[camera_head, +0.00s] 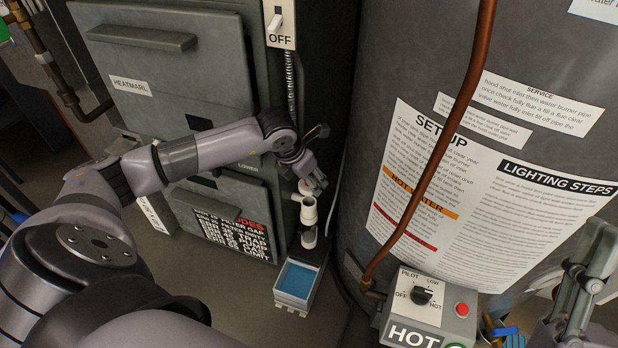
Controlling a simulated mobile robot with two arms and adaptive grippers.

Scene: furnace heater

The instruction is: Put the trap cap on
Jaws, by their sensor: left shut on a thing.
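The white trap (309,211) is an upright pipe fitting in the narrow gap between the grey furnace and the big grey tank. My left gripper (314,184) is just above the trap's top and points down and to the right. It is shut on a small pale piece, the trap cap (305,187), mostly hidden by the fingers. I cannot tell if the cap touches the trap's rim. My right gripper (585,275) is at the lower right edge, partly cut off; its jaw state is unclear.
A white tray with a blue inside (281,287) sits on the floor below the trap. The furnace (228,200) is left of it and the tank (400,80) right. A copper pipe (440,170) and a control box (425,315) stand in front of the tank.

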